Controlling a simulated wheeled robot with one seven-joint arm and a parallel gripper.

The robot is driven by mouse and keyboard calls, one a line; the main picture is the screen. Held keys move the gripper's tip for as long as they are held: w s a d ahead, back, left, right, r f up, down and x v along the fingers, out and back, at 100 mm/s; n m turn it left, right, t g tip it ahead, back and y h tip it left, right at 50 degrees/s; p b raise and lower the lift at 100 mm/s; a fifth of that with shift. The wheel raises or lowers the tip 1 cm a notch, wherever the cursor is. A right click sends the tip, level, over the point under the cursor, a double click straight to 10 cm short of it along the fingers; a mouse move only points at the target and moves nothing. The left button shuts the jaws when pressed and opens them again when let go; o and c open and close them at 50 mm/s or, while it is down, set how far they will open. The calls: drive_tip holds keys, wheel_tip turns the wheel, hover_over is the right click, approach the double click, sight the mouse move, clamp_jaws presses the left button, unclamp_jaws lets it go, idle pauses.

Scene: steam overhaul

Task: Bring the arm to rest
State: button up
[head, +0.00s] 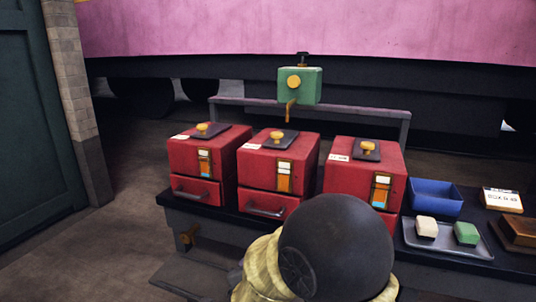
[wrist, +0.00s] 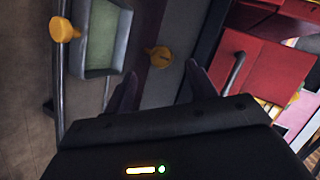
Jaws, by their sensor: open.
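My gripper (wrist: 160,70) is open in the wrist view, with its two dark fingers apart and nothing held between them. A yellow knob (wrist: 160,57) on a grey surface shows beyond the gap between the fingers; I cannot tell how far away it is. A red box front with a dark bar handle (wrist: 235,72) is to the right of the fingers. In the head view my rounded dark arm link and yellowish sleeve stand at the bottom centre, before the bench, and my gripper is hidden there.
Three red boxes (head: 207,165) (head: 278,172) (head: 365,178) with drawers stand on the dark bench. A blue bin (head: 435,197) and a grey tray (head: 465,245) with a cream block (head: 427,227) and a green block (head: 466,233) are at right. Floor at left is clear.

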drive_tip(key=s+d+r+n+g+p, duration=0.45)
drive_tip(key=s+d+n, duration=0.3)
drive_tip(key=d, duration=0.25)
drive_tip(key=s+d+r+n+g+p, duration=0.3)
drive_tip(key=s+d+n+g+p, duration=0.3)
drive_tip(key=s+d, duration=0.35)
wheel_tip(320, 180, up, 37)
drive_tip(key=p, duration=3.7)
drive_tip(key=shift+w+d, duration=0.15)
drive_tip(key=shift+w, duration=0.2)
drive_tip(key=shift+r, duration=0.1)
